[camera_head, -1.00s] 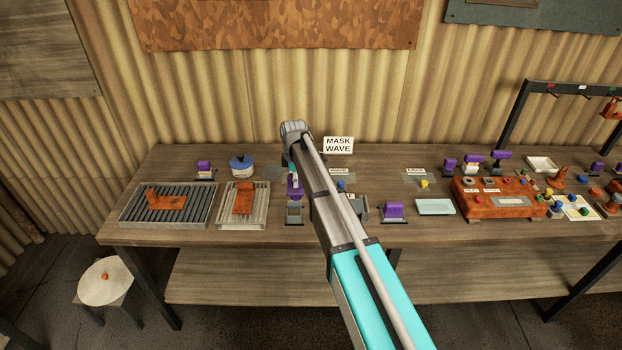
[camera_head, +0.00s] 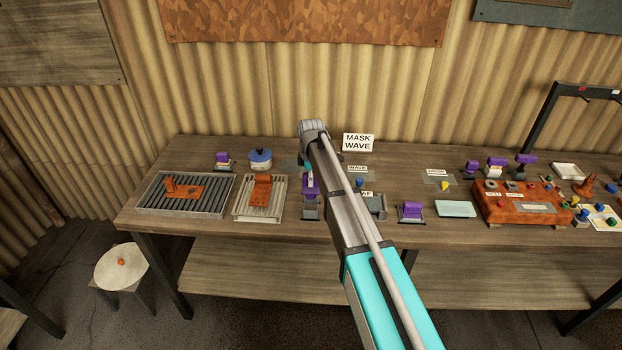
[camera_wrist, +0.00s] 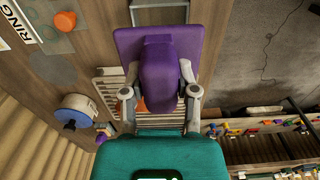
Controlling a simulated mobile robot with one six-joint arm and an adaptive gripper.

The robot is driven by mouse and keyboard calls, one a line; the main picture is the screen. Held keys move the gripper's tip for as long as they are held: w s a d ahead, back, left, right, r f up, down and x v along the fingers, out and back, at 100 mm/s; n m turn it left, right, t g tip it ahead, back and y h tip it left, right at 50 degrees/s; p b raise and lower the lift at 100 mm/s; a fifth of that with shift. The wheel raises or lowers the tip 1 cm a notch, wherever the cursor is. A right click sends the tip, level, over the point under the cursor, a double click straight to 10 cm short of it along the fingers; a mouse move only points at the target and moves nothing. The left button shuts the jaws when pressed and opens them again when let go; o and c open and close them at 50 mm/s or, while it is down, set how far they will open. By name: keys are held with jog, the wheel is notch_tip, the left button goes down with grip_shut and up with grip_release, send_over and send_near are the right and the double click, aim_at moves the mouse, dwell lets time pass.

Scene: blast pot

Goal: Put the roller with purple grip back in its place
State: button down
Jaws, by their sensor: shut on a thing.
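In the wrist view my gripper (camera_wrist: 160,92) is shut on a purple grip (camera_wrist: 158,75), with one finger on each side. A wide purple plate joins the grip, and a pale grey part shows past it at the top edge. In the head view the purple held piece (camera_head: 311,186) shows beside my arm, low over the worktable. A small grey block (camera_head: 311,208) shows just below it; I cannot tell whether the two touch. My arm hides much of my gripper and the spot behind it. Another purple-topped piece (camera_head: 411,211) stands to the right.
Two slatted trays (camera_head: 147,209) (camera_head: 243,212) with orange pieces lie to the left. A blue-lidded pot (camera_head: 260,158) and a purple-topped tool (camera_head: 223,160) stand behind them. A MASK WAVE sign (camera_head: 358,142) stands at the back. An orange box (camera_head: 497,208) sits at the right.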

jog(key=shift+f+b, duration=0.95)
jog(key=shift+f, duration=0.3)
jog(key=shift+f, duration=0.2)
dwell(0.6)
jog(key=shift+f+b, duration=0.35)
jog(key=shift+b, duration=0.2)
jog(key=shift+f+b, duration=2.05)
jog(key=shift+c, duration=1.5)
grip_release()
jog(key=shift+r, duration=0.15)
